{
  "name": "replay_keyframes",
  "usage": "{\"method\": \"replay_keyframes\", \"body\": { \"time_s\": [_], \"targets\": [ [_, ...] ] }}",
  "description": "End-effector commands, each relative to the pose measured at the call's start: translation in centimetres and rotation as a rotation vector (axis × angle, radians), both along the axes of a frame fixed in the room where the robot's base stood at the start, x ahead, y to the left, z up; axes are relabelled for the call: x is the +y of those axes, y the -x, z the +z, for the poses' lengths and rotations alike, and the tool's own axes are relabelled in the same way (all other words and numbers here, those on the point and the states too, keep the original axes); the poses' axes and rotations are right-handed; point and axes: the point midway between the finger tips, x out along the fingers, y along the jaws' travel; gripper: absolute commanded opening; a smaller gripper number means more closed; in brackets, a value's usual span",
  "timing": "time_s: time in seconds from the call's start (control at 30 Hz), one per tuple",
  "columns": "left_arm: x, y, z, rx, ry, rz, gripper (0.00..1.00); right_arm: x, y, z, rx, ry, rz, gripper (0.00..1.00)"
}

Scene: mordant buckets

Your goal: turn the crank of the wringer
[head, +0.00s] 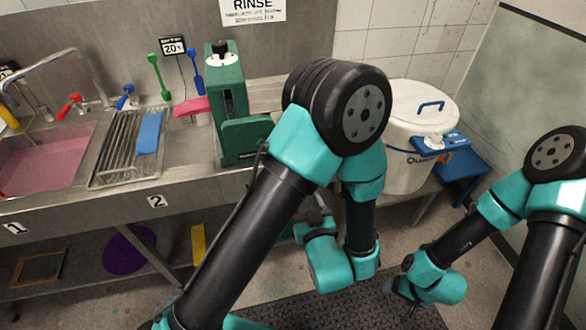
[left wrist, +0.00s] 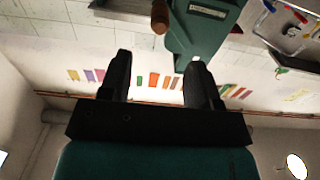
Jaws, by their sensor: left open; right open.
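The green wringer (head: 228,105) stands on the steel counter in the head view, with a black knob on top. The left wrist view shows part of a green body (left wrist: 200,30), likely the wringer, with a brown handle (left wrist: 159,17), likely its crank grip. My left gripper (left wrist: 159,72) is open and empty. The handle lies just beyond the gap between its fingertips, apart from them. In the head view my left arm hides the crank and most of that gripper. My right gripper (head: 410,298) is open, low above the dark floor mat, far from the wringer.
A white lidded bucket (head: 408,150) stands right of the wringer, by a blue stool (head: 462,175). A drying rack (head: 120,158) with a blue cloth (head: 149,132) and a pink-filled sink (head: 45,163) lie to the left. A pink cloth (head: 190,106) lies beside the wringer.

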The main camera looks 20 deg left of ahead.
Motion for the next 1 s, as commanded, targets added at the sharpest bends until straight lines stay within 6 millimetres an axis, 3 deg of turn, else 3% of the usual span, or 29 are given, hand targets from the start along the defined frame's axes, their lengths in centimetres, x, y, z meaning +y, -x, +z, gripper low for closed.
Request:
{"method": "replay_keyframes", "body": {
  "time_s": [0.7,1.0],
  "targets": [
    [5.8,-9.9,0.0,-0.001,0.001,0.002,0.57,0.0,0.0,0.0,0.000,0.000,0.000,0.74],
    [6.5,-11.1,0.0,0.001,-0.001,-0.001,0.57,0.0,0.0,0.0,0.000,0.000,0.000,0.74]
  ]
}}
